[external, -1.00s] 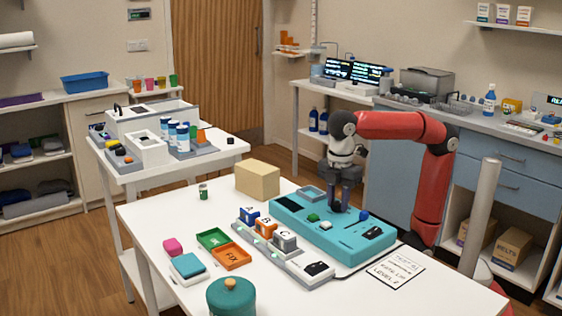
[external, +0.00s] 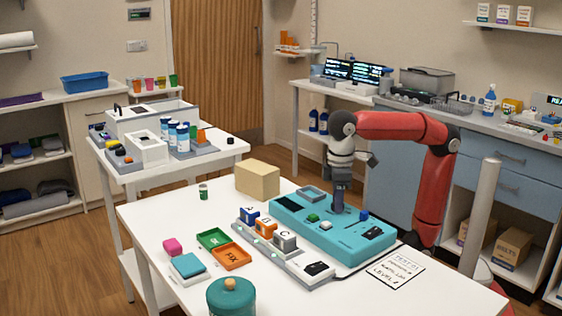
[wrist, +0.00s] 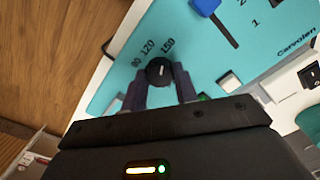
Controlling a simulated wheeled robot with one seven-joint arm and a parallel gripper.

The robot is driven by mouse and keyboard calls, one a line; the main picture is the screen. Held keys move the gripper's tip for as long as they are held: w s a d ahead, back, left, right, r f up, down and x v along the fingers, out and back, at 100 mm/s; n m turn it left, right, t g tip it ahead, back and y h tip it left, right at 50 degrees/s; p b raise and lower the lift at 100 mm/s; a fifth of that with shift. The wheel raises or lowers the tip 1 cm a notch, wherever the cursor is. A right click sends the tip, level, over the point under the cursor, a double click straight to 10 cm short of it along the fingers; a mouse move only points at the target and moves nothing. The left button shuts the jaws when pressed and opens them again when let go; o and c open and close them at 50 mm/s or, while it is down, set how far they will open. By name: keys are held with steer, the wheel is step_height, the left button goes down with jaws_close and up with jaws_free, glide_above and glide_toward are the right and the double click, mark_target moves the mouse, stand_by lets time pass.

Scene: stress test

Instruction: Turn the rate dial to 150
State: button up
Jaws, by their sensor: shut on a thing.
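The teal device (external: 345,246) lies on the white table. In the wrist view its panel (wrist: 205,50) shows a round black dial (wrist: 158,70) with the printed numbers 90, 120 and 150 around its upper side. A small pale mark shows on the dial, on the side toward 150; its exact aim is too small to tell. My gripper (wrist: 160,82) is shut on the dial, one dark finger on each side. In the external view my gripper (external: 339,204) points straight down onto the device and hides the dial.
A blue slider knob (external: 364,215) and a green button (external: 313,218) sit close to my gripper on the device. A grey rack (external: 262,246) with lettered blocks stands along its front left. A cardboard box (external: 257,181) stands behind left, and a printed card (external: 395,268) lies at right.

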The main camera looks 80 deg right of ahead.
steer(key=shift+m, duration=0.6)
steer(key=o, duration=1)
steer(key=shift+r, duration=0.15)
step_height(320, 180, up, 8)
steer(key=shift+f, duration=0.2)
